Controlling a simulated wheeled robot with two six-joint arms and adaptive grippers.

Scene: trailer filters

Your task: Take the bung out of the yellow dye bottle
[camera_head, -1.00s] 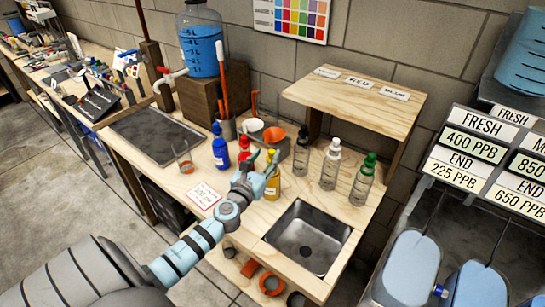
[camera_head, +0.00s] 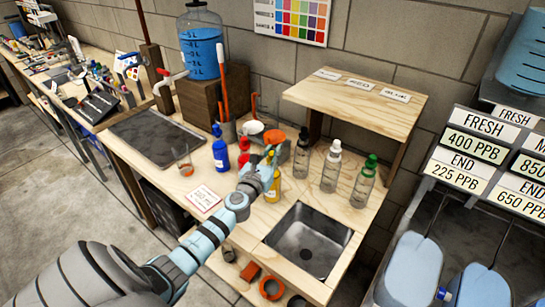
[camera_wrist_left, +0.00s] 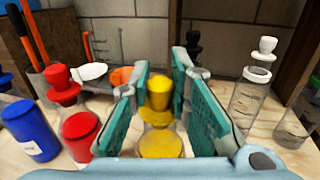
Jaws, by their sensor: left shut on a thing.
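The yellow dye bottle (camera_head: 274,191) stands on the wooden bench, partly hidden behind my left gripper (camera_head: 268,163). In the left wrist view its yellow body (camera_wrist_left: 163,145) shows low between the fingers. The yellow bung (camera_wrist_left: 160,92) sits above it at the bottle's neck, and both look upright. My left gripper (camera_wrist_left: 158,95) has its green-padded fingers on either side of the bung and is shut on it. My right gripper is not in view.
Red (camera_head: 244,151) and blue (camera_head: 221,152) bottles stand left of the yellow one. Bottles with black (camera_head: 302,155), white (camera_head: 331,166) and green (camera_head: 363,182) tops stand right. An orange funnel (camera_head: 274,137) is behind. A sink (camera_head: 308,240) lies in front.

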